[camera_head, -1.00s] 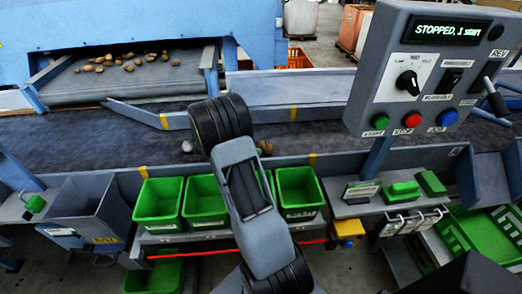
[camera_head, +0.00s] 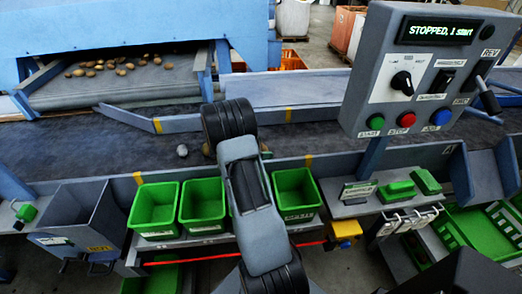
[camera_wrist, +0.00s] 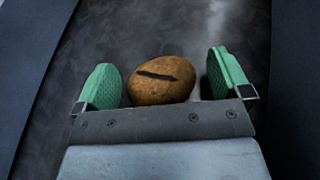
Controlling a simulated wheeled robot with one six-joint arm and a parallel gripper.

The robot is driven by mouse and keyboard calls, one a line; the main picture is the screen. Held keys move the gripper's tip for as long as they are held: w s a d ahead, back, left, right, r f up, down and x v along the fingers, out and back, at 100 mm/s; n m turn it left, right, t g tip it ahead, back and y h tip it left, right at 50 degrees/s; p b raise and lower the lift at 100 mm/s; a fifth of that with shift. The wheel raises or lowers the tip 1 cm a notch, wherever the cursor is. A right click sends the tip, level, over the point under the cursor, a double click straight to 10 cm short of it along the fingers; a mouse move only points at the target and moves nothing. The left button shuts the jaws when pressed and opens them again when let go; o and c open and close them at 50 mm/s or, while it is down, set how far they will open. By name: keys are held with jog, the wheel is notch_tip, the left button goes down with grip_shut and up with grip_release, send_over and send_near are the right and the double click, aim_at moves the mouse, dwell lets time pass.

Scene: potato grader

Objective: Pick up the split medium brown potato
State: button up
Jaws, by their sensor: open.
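The split medium brown potato (camera_wrist: 162,82) lies on the dark belt in the wrist view, with a dark slit across its upper face. My gripper (camera_wrist: 165,80) is open, with one green pad on each side of the potato. A gap shows between the potato and the right pad, and a smaller one at the left pad. In the head view my arm covers the gripper, and a small brown piece (camera_head: 207,149) shows just left of my arm on the belt (camera_head: 100,146).
A grey lump (camera_head: 182,150) lies on the belt left of my arm. Green bins (camera_head: 154,211) stand along the near edge. A control box (camera_head: 425,75) reading "STOPPED" stands at right. Several potatoes (camera_head: 120,66) lie on the far conveyor. Raised rails border the belt.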

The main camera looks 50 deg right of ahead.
jog(key=c, duration=1)
jog(key=shift+r, duration=0.1)
